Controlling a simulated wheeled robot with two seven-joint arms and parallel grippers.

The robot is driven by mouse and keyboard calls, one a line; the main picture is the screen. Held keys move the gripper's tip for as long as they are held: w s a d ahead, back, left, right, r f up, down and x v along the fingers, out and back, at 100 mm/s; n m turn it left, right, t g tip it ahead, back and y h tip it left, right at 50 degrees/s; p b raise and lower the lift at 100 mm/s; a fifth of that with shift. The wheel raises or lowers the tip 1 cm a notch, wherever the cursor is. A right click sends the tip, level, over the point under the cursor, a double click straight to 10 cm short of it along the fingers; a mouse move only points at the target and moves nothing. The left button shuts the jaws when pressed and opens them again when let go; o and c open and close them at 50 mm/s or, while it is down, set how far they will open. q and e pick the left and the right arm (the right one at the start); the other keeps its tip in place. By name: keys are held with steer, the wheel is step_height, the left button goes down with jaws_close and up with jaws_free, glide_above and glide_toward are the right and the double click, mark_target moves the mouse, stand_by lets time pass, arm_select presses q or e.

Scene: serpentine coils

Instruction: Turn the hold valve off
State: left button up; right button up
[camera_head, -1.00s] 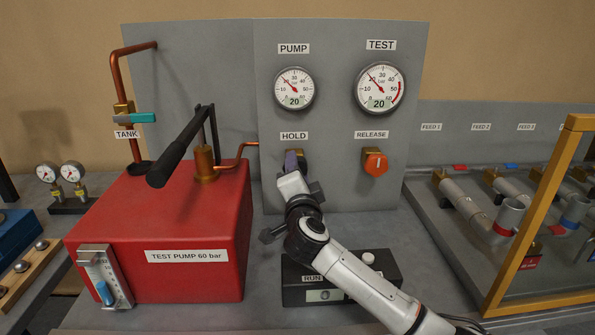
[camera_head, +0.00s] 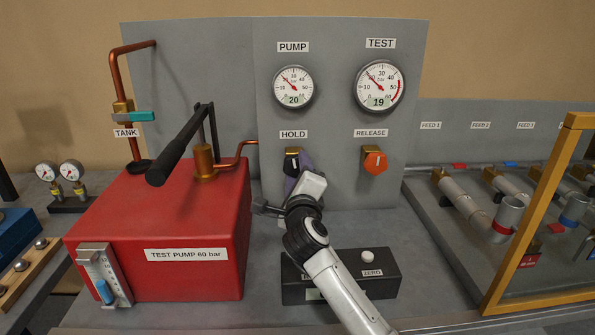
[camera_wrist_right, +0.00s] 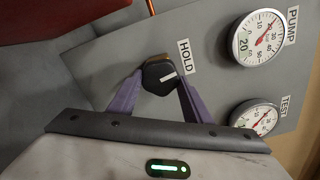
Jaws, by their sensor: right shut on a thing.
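The hold valve's black knob (camera_head: 291,160) sits below the HOLD label (camera_head: 293,134) on the grey panel, partly hidden by my gripper. In the right wrist view the knob (camera_wrist_right: 157,73) shows a white pointer line, running roughly toward the HOLD label. My right gripper (camera_head: 298,175) is shut on the knob, with a purple finger on either side of it (camera_wrist_right: 158,90). The PUMP gauge (camera_head: 293,88) reads 20 and the TEST gauge (camera_head: 379,87) reads 19. My left gripper is not in view.
The orange release knob (camera_head: 375,163) is right of the hold valve. The red test pump (camera_head: 170,225) with its black lever (camera_head: 180,147) stands at left. A black box (camera_head: 365,286) with a ZERO button lies below, partly behind my arm. A yellow frame (camera_head: 537,225) stands at right.

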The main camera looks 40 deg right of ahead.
steer(key=shift+f+m, duration=0.1)
steer(key=shift+m, duration=0.8)
steer(key=o, duration=1.1)
steer(key=shift+c, duration=0.2)
steer(key=v, duration=1)
steer(key=shift+s+b, duration=0.2)
steer(key=shift+b, duration=0.2)
steer(key=shift+a, duration=0.1)
